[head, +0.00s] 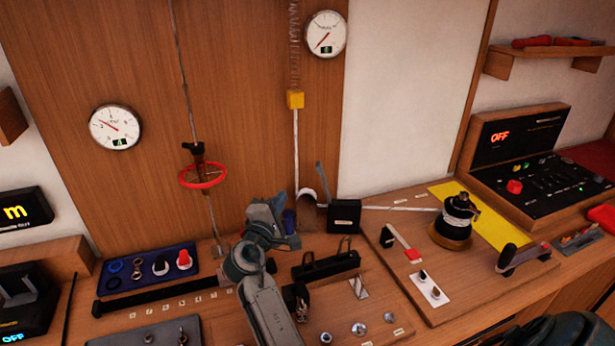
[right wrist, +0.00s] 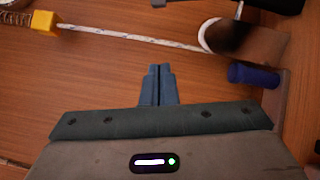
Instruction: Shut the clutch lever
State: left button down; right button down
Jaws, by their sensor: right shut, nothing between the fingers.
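The clutch is a black box (head: 344,215) on the bench in the head view. Its grey lever (head: 321,181) stands up and tilts back at the box's left side. A white line (head: 400,208) runs from the box to the winch. My right gripper (head: 276,210) is left of the lever, apart from it, and its fingers are partly hidden by its own body. In the right wrist view the fingers (right wrist: 157,72) are shut and empty, pointing over brown wood. The left gripper is not in view.
A blue cylinder (head: 289,221) and a pale curved sheave (head: 307,196) stand between my right gripper and the clutch. The winch (head: 457,216) is to the right. A black bracket (head: 326,267) stands in front. A yellow block (head: 295,99) hangs on a vertical line behind.

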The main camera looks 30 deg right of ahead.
aim_at(324, 183)
jog(key=w+d+r+p, duration=0.1)
jog(key=w+d+p, duration=0.3)
jog(key=d+p, duration=0.3)
jog(key=d, duration=0.4)
jog(key=shift+r, duration=0.25)
jog(key=shift+w, duration=0.1)
